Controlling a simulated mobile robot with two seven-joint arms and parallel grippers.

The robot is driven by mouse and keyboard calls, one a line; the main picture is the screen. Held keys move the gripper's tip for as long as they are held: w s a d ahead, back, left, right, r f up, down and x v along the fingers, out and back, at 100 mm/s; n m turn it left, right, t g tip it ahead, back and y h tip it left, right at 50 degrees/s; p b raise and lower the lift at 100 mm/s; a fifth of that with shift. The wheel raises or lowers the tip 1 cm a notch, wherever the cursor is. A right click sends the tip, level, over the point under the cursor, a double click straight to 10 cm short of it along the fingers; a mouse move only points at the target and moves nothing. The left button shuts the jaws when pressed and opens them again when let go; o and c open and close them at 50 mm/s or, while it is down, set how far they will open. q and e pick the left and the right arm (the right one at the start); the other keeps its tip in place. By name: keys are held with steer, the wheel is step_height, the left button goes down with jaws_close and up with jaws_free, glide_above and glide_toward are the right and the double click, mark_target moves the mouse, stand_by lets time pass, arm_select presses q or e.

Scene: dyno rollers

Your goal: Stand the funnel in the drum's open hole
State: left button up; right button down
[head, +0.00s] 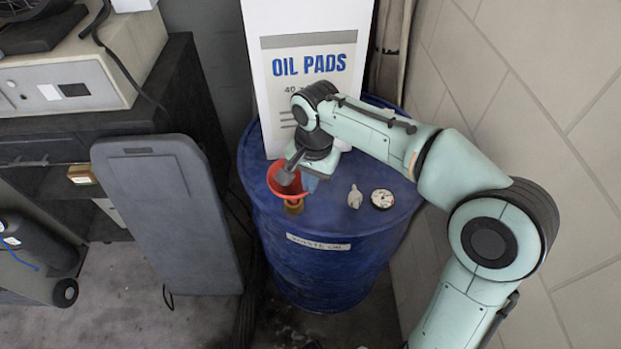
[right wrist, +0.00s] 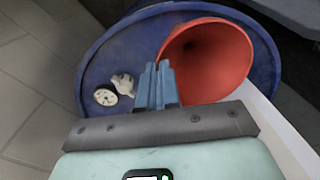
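The blue drum (head: 330,262), labelled "WASTE OIL", stands in the middle of the head view. The red funnel (head: 284,184) is over the near left part of its top, mouth upward and somewhat tilted. It fills the upper right of the right wrist view (right wrist: 207,62). My right gripper (head: 312,184) is above the drum top, its blue fingers close together at the funnel's rim, seemingly shut on it. A brass-coloured collar (head: 294,207) shows just below the funnel; whether the spout is inside is hidden. My left gripper is not in view.
A pale plug-like piece (head: 354,197) and a round dial-like disc (head: 382,199) lie on the drum top to the right. A white "OIL PADS" box (head: 306,25) stands at the back. A grey panel (head: 168,215) is at left, a block wall (head: 540,120) at right.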

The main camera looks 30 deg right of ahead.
steer(key=c, duration=1.3)
jaws_free()
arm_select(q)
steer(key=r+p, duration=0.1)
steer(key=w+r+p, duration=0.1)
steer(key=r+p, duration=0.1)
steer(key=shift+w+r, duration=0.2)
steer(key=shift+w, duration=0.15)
arm_select(e)
steer(key=r, duration=1.3)
steer(key=shift+s+d+r, duration=0.2)
steer(key=shift+s, duration=0.1)
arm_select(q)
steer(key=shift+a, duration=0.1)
arm_select(e)
steer(key=shift+a, duration=0.1)
